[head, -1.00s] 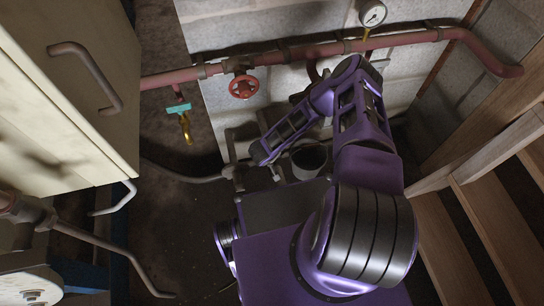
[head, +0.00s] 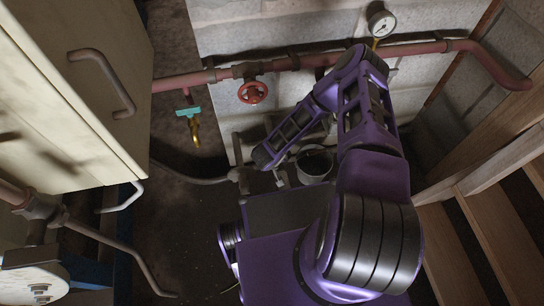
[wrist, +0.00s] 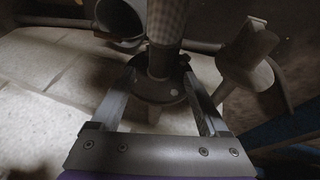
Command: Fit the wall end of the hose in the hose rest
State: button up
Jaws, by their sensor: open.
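In the wrist view a braided, checkered hose piece (wrist: 166,20) runs down into a dark collar (wrist: 159,62) above a round bolted flange (wrist: 157,87). My gripper (wrist: 166,68) is open, with one finger on each side of the collar and flange; I cannot tell whether either finger touches. In the head view my forearm slants down to the left and its end hides most of the gripper. A grey hose or pipe (head: 190,180) comes from the left to a fitting near it. I cannot tell which part is the hose rest.
A grey round-mouthed pot (head: 315,163) stands right of my arm's end. A red pipe (head: 430,50) with a red valve wheel (head: 253,92) crosses the block wall. A pale cabinet (head: 40,100) is at left, wooden steps (head: 500,240) at right. A flared grey part (wrist: 246,52) is beside the hose.

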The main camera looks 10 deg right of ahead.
jog(key=p+v, duration=0.2)
jog(key=v, duration=1)
jog(key=shift+r, duration=0.4)
jog(key=shift+s+a, duration=0.1)
